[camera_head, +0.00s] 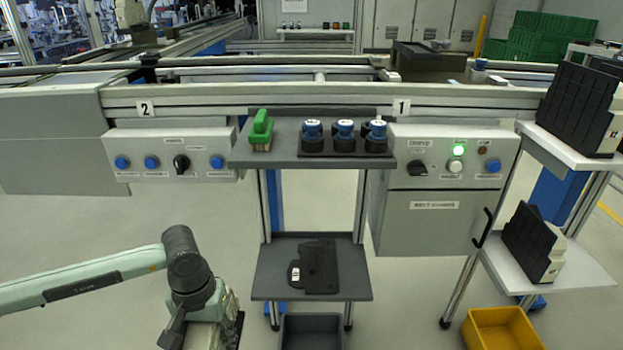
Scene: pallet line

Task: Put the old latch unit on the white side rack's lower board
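A dark flat unit with a small white tag (318,266) lies on the lower shelf (270,279) of the grey stand; it may be the old latch unit, but I cannot read the tag. The white side rack stands at the right. Its lower board (570,274) holds a black-faced white unit (535,243) at its left part, with bare board to the right. Its upper board (568,146) holds a similar unit (580,108). My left arm reaches in from the left and bends down; its gripper end (205,335) is cut by the bottom edge, left of the stand. My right gripper is out of view.
The stand's top shelf (272,152) holds a green-handled tool (260,130) and several blue-black knobs (344,135). A grey bin (311,333) sits below it, a yellow bin (502,330) below the rack. A grey cabinet (425,222) stands between stand and rack.

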